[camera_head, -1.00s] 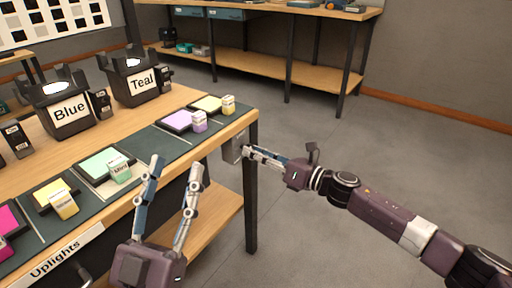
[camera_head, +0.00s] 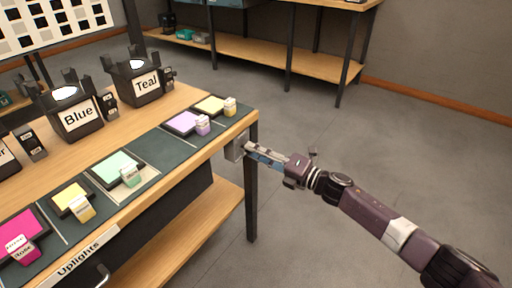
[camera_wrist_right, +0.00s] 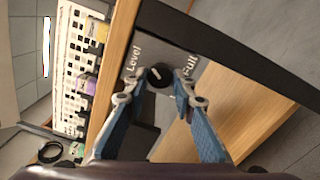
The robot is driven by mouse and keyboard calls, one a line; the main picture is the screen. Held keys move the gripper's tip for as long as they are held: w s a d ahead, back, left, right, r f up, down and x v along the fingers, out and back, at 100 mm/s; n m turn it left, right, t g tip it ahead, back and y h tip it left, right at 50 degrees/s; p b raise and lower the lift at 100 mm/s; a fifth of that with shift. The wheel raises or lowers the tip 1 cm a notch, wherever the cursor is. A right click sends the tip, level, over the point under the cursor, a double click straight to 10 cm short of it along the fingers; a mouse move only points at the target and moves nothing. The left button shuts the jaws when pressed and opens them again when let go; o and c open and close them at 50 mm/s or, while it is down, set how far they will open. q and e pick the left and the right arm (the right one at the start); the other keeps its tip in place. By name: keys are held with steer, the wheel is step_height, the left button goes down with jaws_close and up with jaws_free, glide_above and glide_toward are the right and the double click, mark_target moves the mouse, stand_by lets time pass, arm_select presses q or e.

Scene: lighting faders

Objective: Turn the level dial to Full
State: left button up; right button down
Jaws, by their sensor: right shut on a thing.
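The level dial (camera_wrist_right: 158,74) is a small black round knob with a pale mark, in the right wrist view. It sits on a grey plate (camera_wrist_right: 172,36) lettered "Level" on the left and "Full" on the right. The mark slants and does not plainly point at either word. My right gripper (camera_wrist_right: 156,88) has its fingertips on both sides of the knob and is shut on it. In the head view my right gripper (camera_head: 250,151) reaches the plate at the table's end; the fingers hide the dial there. My left gripper is out of view.
A dark table leg (camera_head: 251,190) stands close by my right gripper. The grey floor (camera_head: 330,240) on the right is clear.

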arm_select(q)
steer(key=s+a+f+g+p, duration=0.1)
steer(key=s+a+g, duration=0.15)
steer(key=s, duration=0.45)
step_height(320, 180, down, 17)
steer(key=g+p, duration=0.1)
steer(key=p, duration=0.5)
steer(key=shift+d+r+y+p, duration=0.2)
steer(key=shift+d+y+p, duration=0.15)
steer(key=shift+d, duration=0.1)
arm_select(e)
steer(key=shift+w+d+r+m, duration=0.1)
steer(key=shift+m, duration=10.1)
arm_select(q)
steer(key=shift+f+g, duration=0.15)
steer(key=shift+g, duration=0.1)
arm_select(e)
steer(key=c, duration=1.6)
jaws_free()
